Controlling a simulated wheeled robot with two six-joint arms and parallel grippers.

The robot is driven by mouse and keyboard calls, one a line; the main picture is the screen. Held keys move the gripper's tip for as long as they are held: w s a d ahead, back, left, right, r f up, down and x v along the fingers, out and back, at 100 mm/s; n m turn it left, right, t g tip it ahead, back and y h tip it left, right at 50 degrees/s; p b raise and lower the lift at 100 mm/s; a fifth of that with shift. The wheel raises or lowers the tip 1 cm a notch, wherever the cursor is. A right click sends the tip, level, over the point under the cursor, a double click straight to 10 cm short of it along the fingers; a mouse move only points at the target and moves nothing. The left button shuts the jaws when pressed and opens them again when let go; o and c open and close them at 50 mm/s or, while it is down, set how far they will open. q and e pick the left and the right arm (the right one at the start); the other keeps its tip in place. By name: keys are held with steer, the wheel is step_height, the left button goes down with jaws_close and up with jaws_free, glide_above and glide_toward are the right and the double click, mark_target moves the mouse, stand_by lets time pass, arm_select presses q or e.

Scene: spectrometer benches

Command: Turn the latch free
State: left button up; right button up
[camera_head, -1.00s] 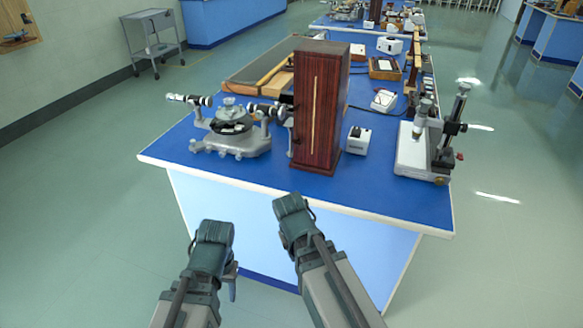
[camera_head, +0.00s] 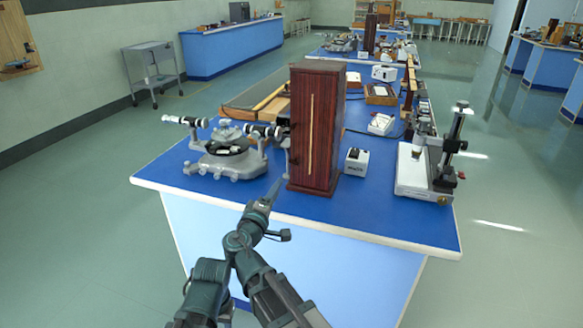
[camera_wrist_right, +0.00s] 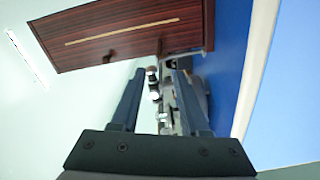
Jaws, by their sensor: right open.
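A tall dark-red wooden cabinet (camera_head: 329,140) with a pale vertical slit stands on the blue bench. A metal spectrometer (camera_head: 228,158) stands at its left, one tube end close to the cabinet's left side. A small dark knob (camera_wrist_right: 107,59) shows at the cabinet's edge in the right wrist view; I cannot tell whether it is the latch. My right gripper (camera_head: 271,196) is in front of the cabinet's lower left corner at the bench's front edge. In the right wrist view its fingers (camera_wrist_right: 157,78) are apart and empty, with spectrometer parts seen beyond them. My left gripper is not visible.
A small white box (camera_head: 356,162) stands just right of the cabinet. A microscope-like instrument (camera_head: 425,170) is at the bench's right end. The bench's front strip (camera_head: 390,222) is clear. A grey cart (camera_head: 152,70) stands far left.

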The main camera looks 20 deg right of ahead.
mark_target(293, 163)
steer(key=x, duration=1.3)
steer(key=shift+w+d, duration=0.25)
steer(key=shift+w, duration=0.05)
jaws_close()
